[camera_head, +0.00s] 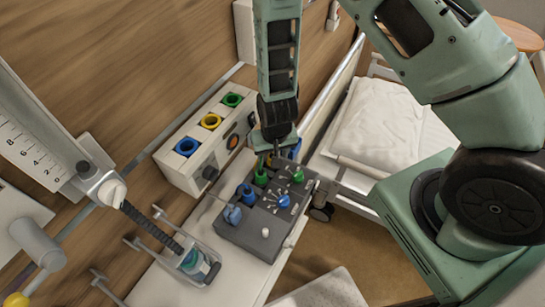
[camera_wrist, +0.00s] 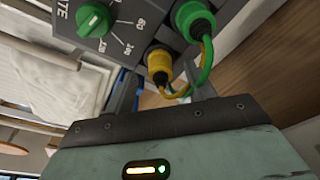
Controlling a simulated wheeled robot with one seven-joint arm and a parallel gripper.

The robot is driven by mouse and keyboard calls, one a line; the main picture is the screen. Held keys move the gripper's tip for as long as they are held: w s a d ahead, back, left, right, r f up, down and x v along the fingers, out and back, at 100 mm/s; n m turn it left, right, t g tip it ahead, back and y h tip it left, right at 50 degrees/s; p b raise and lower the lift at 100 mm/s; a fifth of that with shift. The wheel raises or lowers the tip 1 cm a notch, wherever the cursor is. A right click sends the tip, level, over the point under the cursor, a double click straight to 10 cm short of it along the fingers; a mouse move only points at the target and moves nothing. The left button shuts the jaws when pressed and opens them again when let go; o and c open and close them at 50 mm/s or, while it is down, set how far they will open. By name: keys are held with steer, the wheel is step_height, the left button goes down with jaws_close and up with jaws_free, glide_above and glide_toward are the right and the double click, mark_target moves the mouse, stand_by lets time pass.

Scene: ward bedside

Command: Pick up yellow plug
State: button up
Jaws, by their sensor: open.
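The yellow plug (camera_wrist: 160,64) sits at the edge of a dark grey device (camera_wrist: 128,20) in the wrist view, with a yellow-green cable curving from it. My gripper (camera_wrist: 166,80) is open, its two fingers reaching toward the yellow plug, one on each side in the picture. I cannot tell whether they touch it. In the head view my gripper (camera_head: 274,152) points down over the far end of the device (camera_head: 258,222) and hides the yellow plug.
A green plug (camera_wrist: 195,22) stands close beside the yellow one. A wall panel (camera_head: 196,166) carries a blue, a yellow (camera_head: 211,121) and a green socket. Knobs and a blue plug (camera_head: 232,214) rise from the device. A bed (camera_head: 380,122) stands to the right.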

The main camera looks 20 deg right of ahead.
steer(key=shift+w+f, duration=0.1)
steer(key=shift+f, duration=0.6)
steer(key=c, duration=1.1)
steer(key=shift+o, duration=0.2)
steer(key=shift+r, duration=0.1)
